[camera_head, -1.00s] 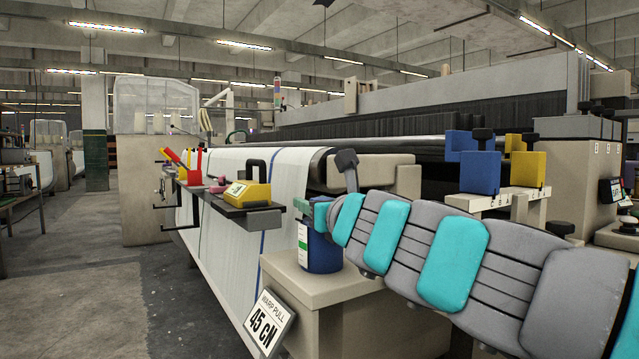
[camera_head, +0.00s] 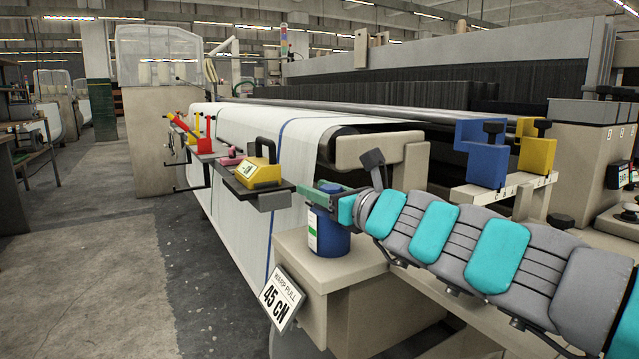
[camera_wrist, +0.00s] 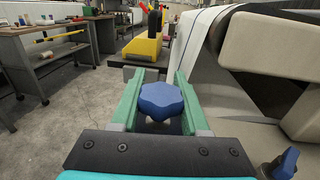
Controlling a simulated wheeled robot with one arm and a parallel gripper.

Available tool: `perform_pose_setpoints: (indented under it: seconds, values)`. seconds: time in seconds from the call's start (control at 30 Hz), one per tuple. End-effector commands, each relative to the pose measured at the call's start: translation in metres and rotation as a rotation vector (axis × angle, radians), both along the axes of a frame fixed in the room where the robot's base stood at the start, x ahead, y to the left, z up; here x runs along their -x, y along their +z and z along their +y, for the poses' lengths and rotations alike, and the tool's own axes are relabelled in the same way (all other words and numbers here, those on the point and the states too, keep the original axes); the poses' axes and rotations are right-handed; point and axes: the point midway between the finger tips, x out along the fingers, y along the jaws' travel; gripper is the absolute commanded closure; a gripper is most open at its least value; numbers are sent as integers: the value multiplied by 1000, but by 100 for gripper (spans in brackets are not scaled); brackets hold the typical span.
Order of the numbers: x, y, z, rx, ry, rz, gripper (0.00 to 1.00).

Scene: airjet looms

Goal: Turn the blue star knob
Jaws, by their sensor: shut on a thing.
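The blue star knob (camera_wrist: 161,101) sits between the two green fingers of my gripper (camera_wrist: 158,108) in the wrist view. The fingers are shut on it from left and right, and its lobed top faces the camera. In the head view my gripper (camera_head: 338,197) is at the top of a blue cylinder with a white and green label (camera_head: 334,238). A bit of the knob (camera_head: 330,187) shows just behind the green finger.
The cylinder stands on a beige block (camera_head: 300,262) with a "45 CN" sign (camera_head: 282,300). A yellow tool with a black handle (camera_head: 258,174) lies on a dark shelf close by. Loom parts and blue and yellow brackets (camera_head: 485,155) are right; open floor is left.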

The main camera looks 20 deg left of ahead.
Motion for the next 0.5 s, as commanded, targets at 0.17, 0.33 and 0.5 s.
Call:
perform_pose_setpoints:
  seconds: [0.17, 0.33, 0.5]
  values:
    - [0, 3, 0, -3, 2, -2, 100]
    - [0, 3, 0, -3, 2, -2, 100]
    - [0, 2, 0, -2, 2, -2, 40]
